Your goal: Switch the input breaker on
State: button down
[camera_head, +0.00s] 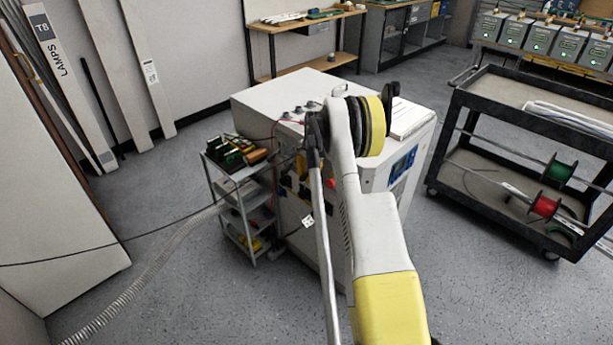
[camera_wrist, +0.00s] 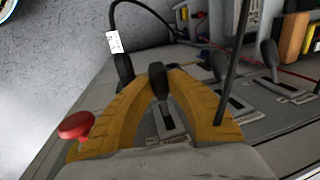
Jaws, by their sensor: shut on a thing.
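The white transformer cabinet (camera_head: 268,100) stands mid-floor in the head view, its front partly hidden by my arm. In the wrist view, my gripper's yellow fingers (camera_wrist: 157,74) are closed around a black-knobbed breaker lever (camera_wrist: 157,84). Its slotted metal plate (camera_wrist: 171,120) shows between the fingers. Two similar black levers (camera_wrist: 219,66) (camera_wrist: 268,54) stand to the right, each in its own slotted plate. I see no readable label saying which is the input breaker. In the head view my gripper is largely hidden behind my arm.
A red button (camera_wrist: 76,125) sits left of the fingers. A black cable plug (camera_wrist: 123,68) with a white tag and another black cable (camera_wrist: 236,60) rise close by. In the head view, a small shelf cart (camera_head: 240,190) stands left and a black cart (camera_head: 520,125) right.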

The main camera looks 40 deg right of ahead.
jog(key=c, duration=1.3)
grip_release()
notch_tip(320, 180, up, 12)
jog(key=s, duration=0.2)
jog(key=shift+s, duration=0.2)
jog(key=shift+f, duration=0.1)
